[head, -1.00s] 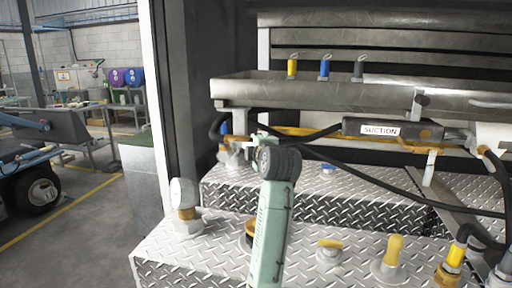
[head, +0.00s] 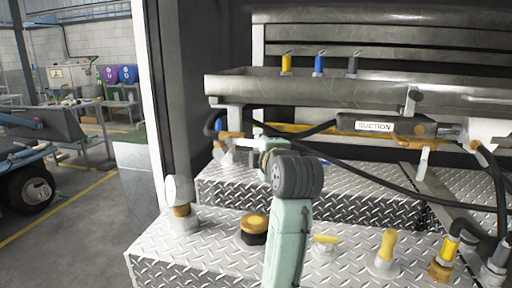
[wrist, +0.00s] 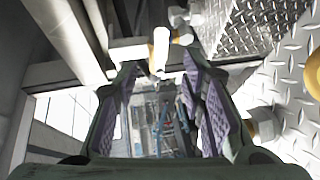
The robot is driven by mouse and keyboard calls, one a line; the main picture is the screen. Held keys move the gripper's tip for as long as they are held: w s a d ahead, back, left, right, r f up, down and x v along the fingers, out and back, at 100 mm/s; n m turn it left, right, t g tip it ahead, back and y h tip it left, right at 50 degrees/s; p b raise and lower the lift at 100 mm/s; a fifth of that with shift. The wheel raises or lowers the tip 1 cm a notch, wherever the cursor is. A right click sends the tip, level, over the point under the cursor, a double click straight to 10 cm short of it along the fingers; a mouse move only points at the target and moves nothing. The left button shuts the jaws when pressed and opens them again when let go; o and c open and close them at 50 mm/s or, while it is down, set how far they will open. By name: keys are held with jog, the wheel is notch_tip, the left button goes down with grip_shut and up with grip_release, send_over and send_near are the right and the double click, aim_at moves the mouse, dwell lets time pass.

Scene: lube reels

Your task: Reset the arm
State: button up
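My pale green arm (head: 290,225) rises in front of the diamond-plate deck in the head view, with its dark grey joint (head: 297,176) near the middle. My gripper is mostly hidden behind that joint there. In the wrist view my gripper (wrist: 165,105) is open, with its purple-padded fingers well apart at left and right. Nothing is held between them; the distant workshop shows through the gap. A white handle-like piece (wrist: 161,48) shows beyond the fingers at the top; I cannot tell its distance.
A black and yellow cap (head: 255,228), a pale-topped fitting (head: 180,200) and a yellow-handled fitting (head: 387,248) stand on the diamond-plate deck (head: 215,238). A metal tray (head: 300,92) and the SUCTION unit (head: 385,126) with black hoses lie behind. Open floor (head: 90,240) is at left.

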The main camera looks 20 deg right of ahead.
jog(key=shift+s+a, duration=0.1)
jog(key=shift+s, duration=0.3)
